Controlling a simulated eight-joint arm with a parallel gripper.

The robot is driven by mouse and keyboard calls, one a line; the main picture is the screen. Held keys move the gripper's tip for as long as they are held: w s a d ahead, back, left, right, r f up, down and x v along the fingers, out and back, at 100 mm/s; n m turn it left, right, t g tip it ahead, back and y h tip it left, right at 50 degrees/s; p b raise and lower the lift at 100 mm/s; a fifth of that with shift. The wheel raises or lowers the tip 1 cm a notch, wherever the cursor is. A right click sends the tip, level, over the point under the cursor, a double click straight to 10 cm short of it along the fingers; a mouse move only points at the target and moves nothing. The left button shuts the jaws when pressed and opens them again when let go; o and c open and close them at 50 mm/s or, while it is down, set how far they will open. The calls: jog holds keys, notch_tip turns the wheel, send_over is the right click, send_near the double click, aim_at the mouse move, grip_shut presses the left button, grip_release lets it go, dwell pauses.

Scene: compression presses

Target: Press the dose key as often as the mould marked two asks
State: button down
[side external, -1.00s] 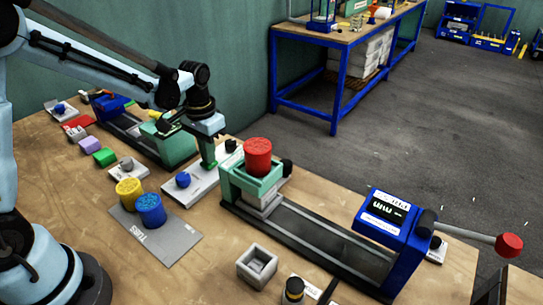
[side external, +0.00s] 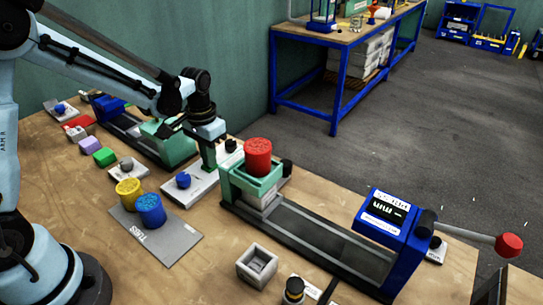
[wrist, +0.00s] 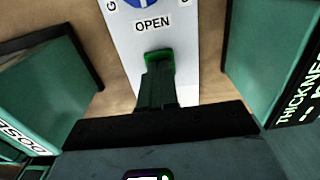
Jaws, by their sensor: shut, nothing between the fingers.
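My gripper (side external: 209,165) is shut and empty, pointing down at the white panel (side external: 190,186) between the two presses. In the wrist view its fingers (wrist: 158,75) reach the panel below the word OPEN, with a bright green patch at their tips; I cannot tell if that is a key or the fingertips, nor whether they touch. A blue knob (side external: 183,180) stands on the panel. A DOSE label (wrist: 25,138) shows at the wrist view's lower left; the dose key itself is not clear. A small grey mould (side external: 257,264) sits in front, its marking unreadable.
The near press (side external: 320,240) holds a red tub (side external: 258,156) and has a blue display head (side external: 388,218). The far press (side external: 165,145) is behind my gripper. Yellow (side external: 129,193) and blue (side external: 150,209) tubs stand on a grey TUBS plate (side external: 172,242).

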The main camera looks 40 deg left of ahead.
notch_tip(320, 180, up, 14)
jog(key=shift+f, duration=0.15)
dwell(0.4)
dwell(2.4)
jog(key=m+t, duration=0.2)
jog(key=t, duration=0.1)
jog(key=f+m+t, duration=0.1)
jog(key=m+t, duration=0.2)
jog(key=s+f+m+t+y, duration=0.1)
jog(key=m+t, duration=0.2)
jog(key=shift+s+d+f, duration=0.1)
jog(key=shift+f, duration=0.1)
jog(key=shift+f, duration=4.3)
